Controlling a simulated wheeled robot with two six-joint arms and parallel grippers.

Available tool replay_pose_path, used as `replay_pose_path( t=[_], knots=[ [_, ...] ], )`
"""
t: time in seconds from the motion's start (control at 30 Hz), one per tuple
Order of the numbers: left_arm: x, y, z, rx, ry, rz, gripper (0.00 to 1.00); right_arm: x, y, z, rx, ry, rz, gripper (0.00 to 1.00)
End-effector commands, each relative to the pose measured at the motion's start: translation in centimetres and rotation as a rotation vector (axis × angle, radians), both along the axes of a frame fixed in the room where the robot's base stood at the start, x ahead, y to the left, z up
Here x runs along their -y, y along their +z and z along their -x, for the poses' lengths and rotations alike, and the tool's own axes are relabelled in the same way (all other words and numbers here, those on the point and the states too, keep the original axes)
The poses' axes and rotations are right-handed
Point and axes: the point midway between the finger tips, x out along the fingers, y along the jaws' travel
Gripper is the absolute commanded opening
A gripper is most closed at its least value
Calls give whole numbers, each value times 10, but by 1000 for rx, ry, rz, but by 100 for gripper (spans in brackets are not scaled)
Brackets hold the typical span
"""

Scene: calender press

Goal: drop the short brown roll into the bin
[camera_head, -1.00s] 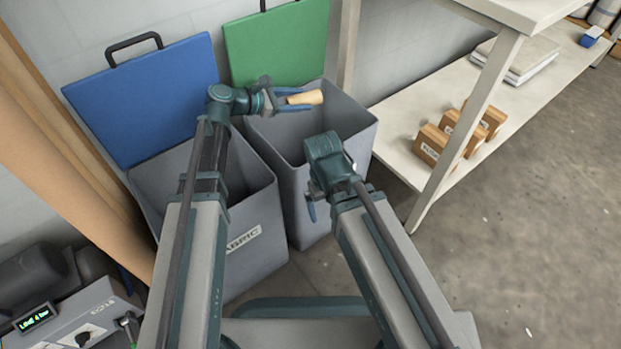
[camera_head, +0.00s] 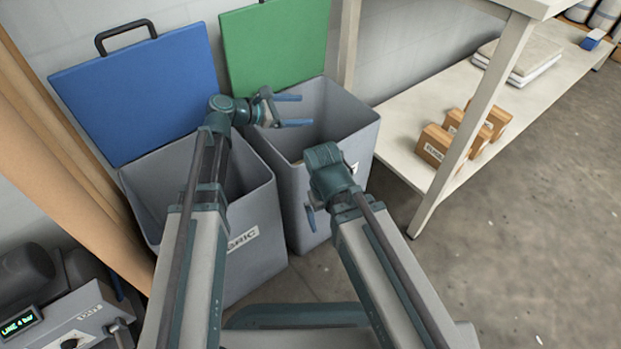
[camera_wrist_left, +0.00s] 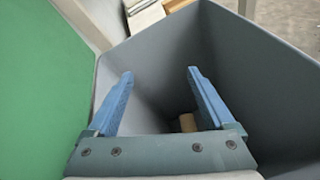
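The short brown roll (camera_wrist_left: 187,123) lies low inside the grey bin with the green lid (camera_head: 283,185), as the left wrist view shows between and below my fingers. In the head view only a small tan patch of it shows past the rim. My left gripper (camera_head: 305,110) is open and empty above this bin's mouth. Its two blue fingers are spread apart in the left wrist view (camera_wrist_left: 160,74). My right gripper (camera_head: 314,205) hangs in front of the same bin, mostly hidden by its own wrist, so its opening cannot be made out.
A second grey bin (camera_head: 255,260) with a fabric label and a raised blue lid (camera_head: 135,90) stands at left. The green lid (camera_head: 275,50) is raised against the wall. A shelf (camera_head: 400,135) with brown boxes (camera_head: 435,147) stands at right. The floor at right is clear.

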Motion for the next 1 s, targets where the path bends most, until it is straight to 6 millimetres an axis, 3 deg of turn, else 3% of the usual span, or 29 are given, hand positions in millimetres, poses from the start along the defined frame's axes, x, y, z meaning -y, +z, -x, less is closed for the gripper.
replay_pose_path(
  t=[0.37, 0.8, 1.0],
  knots=[
    [-9, 6, 5, 1, 2, -1, 86, 0, 6, 0, 0, 0, 0, 100],
    [-82, 40, 46, 0, 3, 0, 86, 0, 40, 0, -2, 7, 0, 100],
    [-104, 48, 58, 0, 2, 0, 86, 0, 48, 0, -2, 10, 0, 100]
  ],
)
